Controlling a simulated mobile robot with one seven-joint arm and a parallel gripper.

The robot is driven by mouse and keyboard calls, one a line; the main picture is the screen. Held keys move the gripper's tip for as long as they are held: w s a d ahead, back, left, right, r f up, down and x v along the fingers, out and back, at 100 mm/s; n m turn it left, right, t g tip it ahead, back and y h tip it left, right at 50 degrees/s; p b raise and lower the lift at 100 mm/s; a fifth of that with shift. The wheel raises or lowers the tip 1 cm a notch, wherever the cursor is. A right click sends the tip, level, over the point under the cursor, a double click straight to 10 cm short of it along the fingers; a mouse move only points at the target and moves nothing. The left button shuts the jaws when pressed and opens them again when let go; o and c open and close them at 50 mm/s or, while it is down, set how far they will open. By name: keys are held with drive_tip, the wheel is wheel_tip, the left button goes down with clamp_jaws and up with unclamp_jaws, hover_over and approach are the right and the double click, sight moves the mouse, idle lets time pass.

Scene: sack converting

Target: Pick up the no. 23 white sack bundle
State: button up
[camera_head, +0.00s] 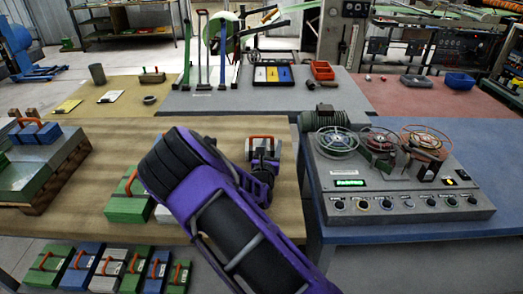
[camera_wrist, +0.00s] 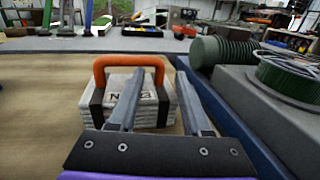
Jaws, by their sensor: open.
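The no. 23 white sack bundle (camera_wrist: 155,117) sits upright on the brown tabletop, with dark straps and an orange handle on top. Its label shows in the wrist view, partly hidden by a finger. My gripper (camera_wrist: 160,80) is open and empty, close to the bundle's near face. Its left finger crosses in front of the bundle and its right finger is by the bundle's right edge. In the head view the bundle (camera_head: 257,146) shows just beyond my gripper (camera_head: 264,156), which hides its lower part.
A green bundle (camera_head: 128,207) stands on the table left of my arm, beside a partly hidden white one. A pallet (camera_head: 55,180) with bundles is at far left. A grey reel console (camera_head: 400,200) stands to the right. Several bundles are low in front.

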drive_tip(key=shift+w+d, duration=0.25)
drive_tip(key=shift+w, duration=1)
clamp_jaws()
